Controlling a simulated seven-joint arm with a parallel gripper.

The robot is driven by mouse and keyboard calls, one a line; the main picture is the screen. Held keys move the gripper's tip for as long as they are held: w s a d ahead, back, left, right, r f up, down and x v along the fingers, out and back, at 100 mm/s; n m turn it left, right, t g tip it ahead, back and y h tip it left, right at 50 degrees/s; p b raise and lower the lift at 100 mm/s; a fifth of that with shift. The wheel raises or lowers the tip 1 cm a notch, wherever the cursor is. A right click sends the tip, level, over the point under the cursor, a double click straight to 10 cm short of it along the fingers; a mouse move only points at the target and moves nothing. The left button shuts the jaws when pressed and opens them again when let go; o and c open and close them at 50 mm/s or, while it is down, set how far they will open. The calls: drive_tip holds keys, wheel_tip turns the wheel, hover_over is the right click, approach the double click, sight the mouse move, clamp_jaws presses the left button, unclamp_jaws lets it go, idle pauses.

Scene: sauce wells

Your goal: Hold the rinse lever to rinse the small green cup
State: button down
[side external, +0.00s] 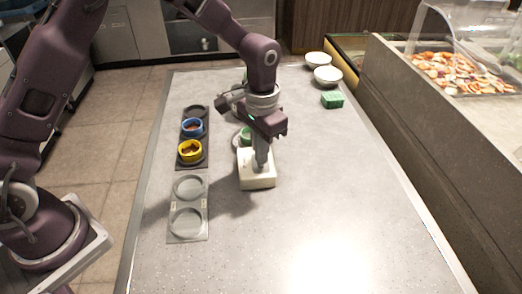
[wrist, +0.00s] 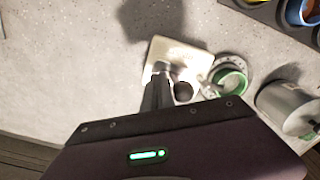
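The small green cup (side external: 244,137) is partly hidden behind my gripper in the side view. In the wrist view the green cup (wrist: 231,82) stands upright on a round pale fixture beside the cream base block (wrist: 157,50). My gripper (side external: 262,165) points down over the cream base block (side external: 257,182). Its fingers (wrist: 160,70) look shut together, with their tips at the block. A dark round knob (wrist: 183,92), perhaps the lever's end, is right beside the fingers. I cannot tell whether they touch it or press it. No water is visible.
A dark tray (side external: 181,165) holds a blue cup (side external: 192,127) and a yellow cup (side external: 190,151). A grey tray (side external: 188,205) has two empty wells. A metal cylinder (wrist: 290,107) stands near the green cup. A green block (side external: 332,100) and white bowls (side external: 328,76) are farther back.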

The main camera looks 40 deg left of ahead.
drive_tip(key=s+d, duration=0.4)
wheel_tip(320, 180, up, 8)
drive_tip(key=shift+w+a, duration=0.25)
idle(0.6)
drive_tip(key=s+a+r+t, duration=0.2)
drive_tip(key=s+a+r, duration=0.25)
drive_tip(key=r, duration=0.35)
drive_tip(key=s+a+r+n+t, duration=0.1)
drive_tip(key=s+a, duration=0.3)
drive_tip(key=s, duration=0.5)
drive_tip(key=s+a+r+n+t, duration=0.2)
drive_tip(key=s+a, duration=0.3)
drive_tip(key=s, duration=0.4)
drive_tip(key=shift+s+r+t, duration=0.2)
drive_tip(key=shift+r+t, duration=0.1)
drive_tip(key=shift+r, duration=0.05)
